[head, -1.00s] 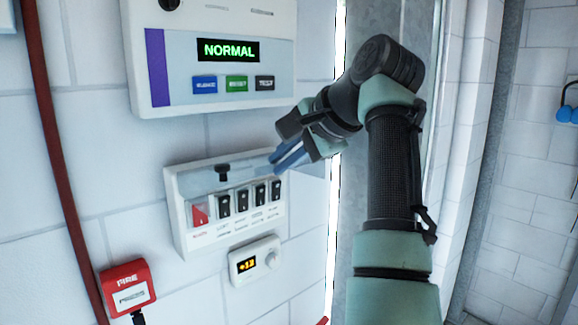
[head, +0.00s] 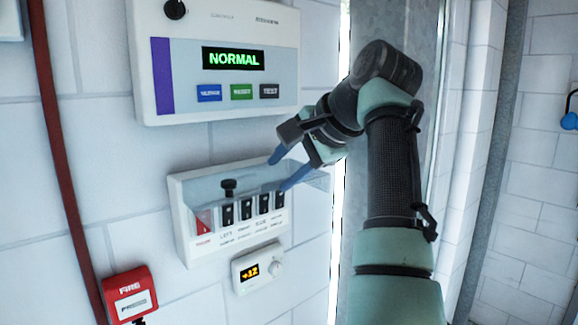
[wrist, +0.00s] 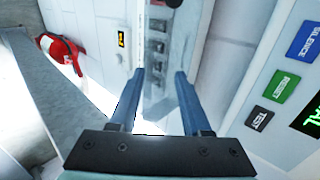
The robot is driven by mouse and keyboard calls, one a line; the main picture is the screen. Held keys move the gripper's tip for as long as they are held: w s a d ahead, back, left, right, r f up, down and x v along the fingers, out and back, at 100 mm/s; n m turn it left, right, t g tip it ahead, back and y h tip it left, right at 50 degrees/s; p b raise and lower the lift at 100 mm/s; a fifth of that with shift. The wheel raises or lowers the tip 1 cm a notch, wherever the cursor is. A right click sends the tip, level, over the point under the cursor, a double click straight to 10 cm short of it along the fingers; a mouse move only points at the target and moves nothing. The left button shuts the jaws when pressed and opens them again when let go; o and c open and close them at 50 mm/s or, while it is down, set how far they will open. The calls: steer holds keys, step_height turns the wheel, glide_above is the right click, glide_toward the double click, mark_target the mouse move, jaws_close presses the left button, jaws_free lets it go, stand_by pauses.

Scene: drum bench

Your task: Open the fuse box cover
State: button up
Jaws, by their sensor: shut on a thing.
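The fuse box (head: 183,243) is a white box on the wall with one red and several black switches. Its clear cover (head: 316,179) shows faintly and sticks out past the box's right edge, tilted away from the switches. A black knob (head: 229,187) is in front of the switches; it also shows at the top of the wrist view (wrist: 173,3). My gripper (head: 281,173) is at the box's upper right, shut on the cover with its blue fingers well apart. The fingers (wrist: 158,75) straddle the cover's edge in the wrist view; exact contact is hard to see.
An alarm panel (head: 222,105) reading NORMAL is just above. A small thermostat (head: 258,268) and a red fire call point (head: 130,292) are below. A red pipe (head: 58,160) runs down the left. A red extinguisher (wrist: 60,50) shows in the wrist view.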

steer(key=shift+a, duration=0.25)
steer(key=b+v, duration=0.5)
steer(key=v, duration=0.8)
steer(key=shift+d, duration=0.3)
